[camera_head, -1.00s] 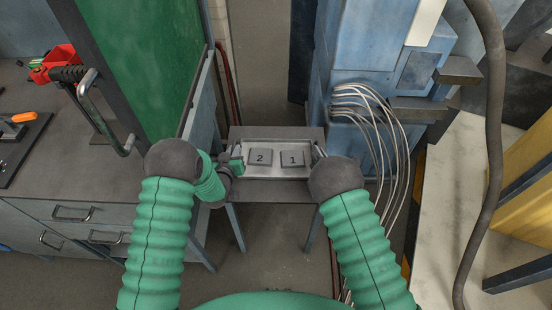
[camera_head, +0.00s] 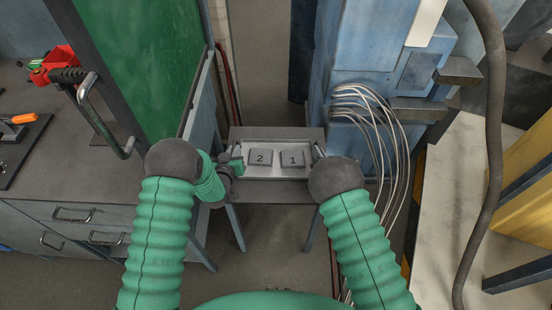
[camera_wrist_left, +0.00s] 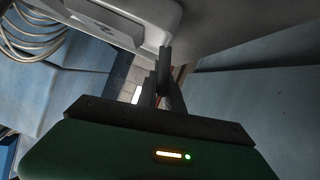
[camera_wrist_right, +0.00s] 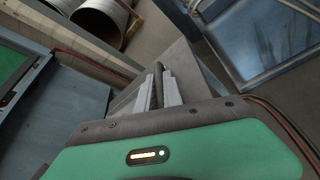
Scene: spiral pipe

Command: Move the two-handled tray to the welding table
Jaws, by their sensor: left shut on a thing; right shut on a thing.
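The light metal tray (camera_head: 276,177) is in the middle of the head view, with two square plates marked 2 (camera_head: 260,157) and 1 (camera_head: 292,158) on it. It is over a small dark grey table (camera_head: 276,190); I cannot tell whether it touches the top. My left gripper (camera_head: 237,161) is shut on the tray's left handle. The left wrist view shows its fingers (camera_wrist_left: 163,78) close together at the tray's edge (camera_wrist_left: 120,32). My right gripper (camera_head: 318,150) is shut on the right handle, mostly hidden by my wrist. Its fingers (camera_wrist_right: 158,88) show in the right wrist view.
A grey workbench (camera_head: 60,185) with drawers and a green panel (camera_head: 140,65) stand on the left. A blue cabinet (camera_head: 365,50) with several looping cables (camera_head: 375,120) is close on the right. A pale surface (camera_head: 450,200) lies further right. Floor shows behind the small table.

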